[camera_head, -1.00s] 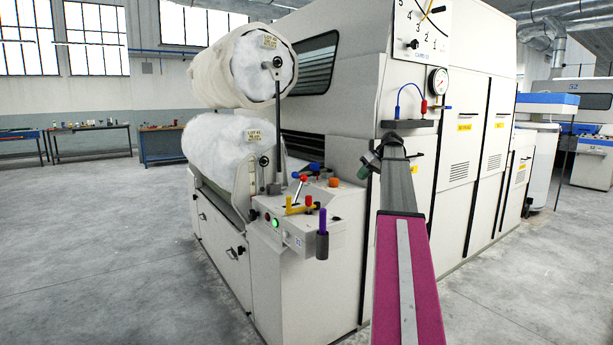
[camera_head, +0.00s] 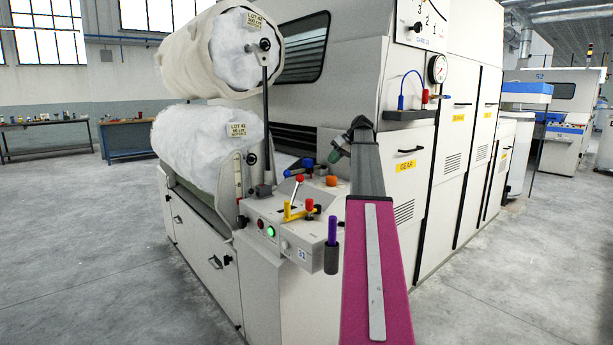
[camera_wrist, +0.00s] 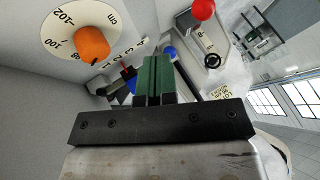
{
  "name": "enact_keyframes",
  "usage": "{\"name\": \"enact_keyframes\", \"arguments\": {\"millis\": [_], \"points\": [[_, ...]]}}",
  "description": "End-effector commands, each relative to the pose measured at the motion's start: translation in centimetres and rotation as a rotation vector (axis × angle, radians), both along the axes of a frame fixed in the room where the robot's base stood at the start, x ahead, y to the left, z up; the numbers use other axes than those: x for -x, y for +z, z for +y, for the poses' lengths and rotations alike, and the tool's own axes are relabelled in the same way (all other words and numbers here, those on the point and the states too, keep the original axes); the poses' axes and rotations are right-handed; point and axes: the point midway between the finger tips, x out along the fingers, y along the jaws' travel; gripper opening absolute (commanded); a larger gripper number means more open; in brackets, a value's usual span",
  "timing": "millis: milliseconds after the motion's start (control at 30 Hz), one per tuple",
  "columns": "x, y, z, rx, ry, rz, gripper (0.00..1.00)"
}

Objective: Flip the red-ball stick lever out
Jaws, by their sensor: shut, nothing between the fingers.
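The red-ball stick lever (camera_head: 299,179) stands on the sloped control panel at the machine's near corner. Its thin metal stick leans slightly, with the red ball on top. The red ball (camera_wrist: 201,9) also shows at the top of the wrist view, right of my fingers; its stick is hard to make out there. My gripper (camera_head: 336,147) is above and right of the lever in the head view, apart from it. In the wrist view its green fingers (camera_wrist: 155,70) are together and hold nothing.
An orange knob (camera_head: 332,181) on a dial, a blue-ended lever (camera_head: 293,172) and a yellow handle (camera_head: 298,212) crowd the panel near the lever. A purple stick (camera_head: 332,229) stands in a holder at the panel's front. The floor (camera_head: 110,260) at left is clear.

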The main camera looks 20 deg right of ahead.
Motion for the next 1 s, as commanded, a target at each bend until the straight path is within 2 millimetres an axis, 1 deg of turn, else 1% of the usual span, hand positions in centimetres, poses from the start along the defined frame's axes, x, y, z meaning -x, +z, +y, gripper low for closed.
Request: {"name": "enact_keyframes", "arguments": {"millis": [233, 367, 867, 900, 1000], "points": [[-0.1, -0.2, 0.2, 0.000, 0.000, 0.000, 0.00], [-0.5, -1.2, 0.9, -0.001, 0.001, 0.001, 0.00], [-3.3, -8.1, 5.9, 0.000, 0.001, 0.002, 0.00], [-3.0, -7.7, 6.6, 0.001, 0.002, -0.001, 0.00], [-2.8, -7.3, 7.9, 0.000, 0.001, -0.001, 0.00]]}}
